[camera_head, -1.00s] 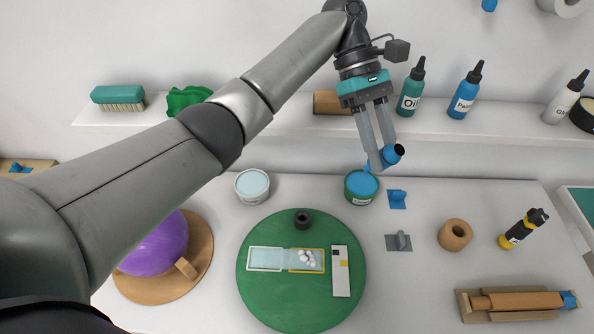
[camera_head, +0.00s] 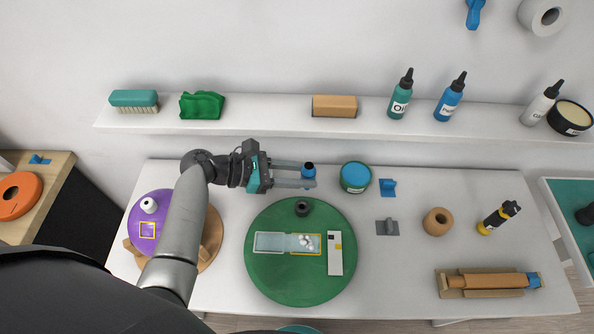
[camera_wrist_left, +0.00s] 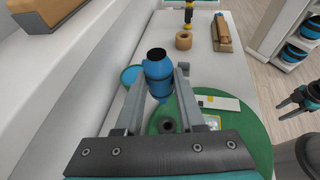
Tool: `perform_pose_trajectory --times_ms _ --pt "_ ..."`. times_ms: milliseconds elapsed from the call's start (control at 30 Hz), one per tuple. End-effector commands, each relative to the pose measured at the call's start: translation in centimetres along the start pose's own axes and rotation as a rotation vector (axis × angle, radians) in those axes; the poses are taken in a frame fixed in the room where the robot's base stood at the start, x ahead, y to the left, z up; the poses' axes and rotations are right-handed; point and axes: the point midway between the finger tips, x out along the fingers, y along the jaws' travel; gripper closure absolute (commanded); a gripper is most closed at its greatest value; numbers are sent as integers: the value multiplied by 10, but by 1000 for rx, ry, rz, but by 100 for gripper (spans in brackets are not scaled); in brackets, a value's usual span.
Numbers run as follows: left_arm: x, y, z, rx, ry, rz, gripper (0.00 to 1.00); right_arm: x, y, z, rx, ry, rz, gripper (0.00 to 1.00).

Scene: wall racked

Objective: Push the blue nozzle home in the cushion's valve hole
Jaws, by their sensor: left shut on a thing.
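The blue nozzle (camera_head: 308,171), with a black end, is held between the fingers of my left gripper (camera_head: 303,175), above the back of the table. In the left wrist view the nozzle (camera_wrist_left: 157,75) stands between the two fingers, black end up. The purple cushion (camera_head: 133,222) lies on a round wooden board (camera_head: 211,240) at the table's left, partly hidden by my left arm.
A blue-topped tin (camera_head: 355,177) stands just right of the nozzle. A green round mat (camera_head: 270,280) carries a dark ring (camera_head: 302,208) and flat cases. A wall shelf (camera_head: 250,118) with bottles runs behind. A wooden ring (camera_head: 437,222) stands to the right.

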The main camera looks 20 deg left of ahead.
Motion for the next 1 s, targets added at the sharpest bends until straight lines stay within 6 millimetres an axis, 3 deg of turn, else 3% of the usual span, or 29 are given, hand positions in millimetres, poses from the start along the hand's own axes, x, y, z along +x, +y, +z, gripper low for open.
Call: perform_pose_trajectory --times_ms 167,533,1000 --pt "-7 -4 -12 -12 -19 44 100 -5 0 0 0 0 0 50" --pt "-8 -4 -12 -13 -18 45 100 -7 0 0 0 -1 0 50" --pt "9 -4 -52 -13 -18 43 100 24 0 3 1 -1 1 50"
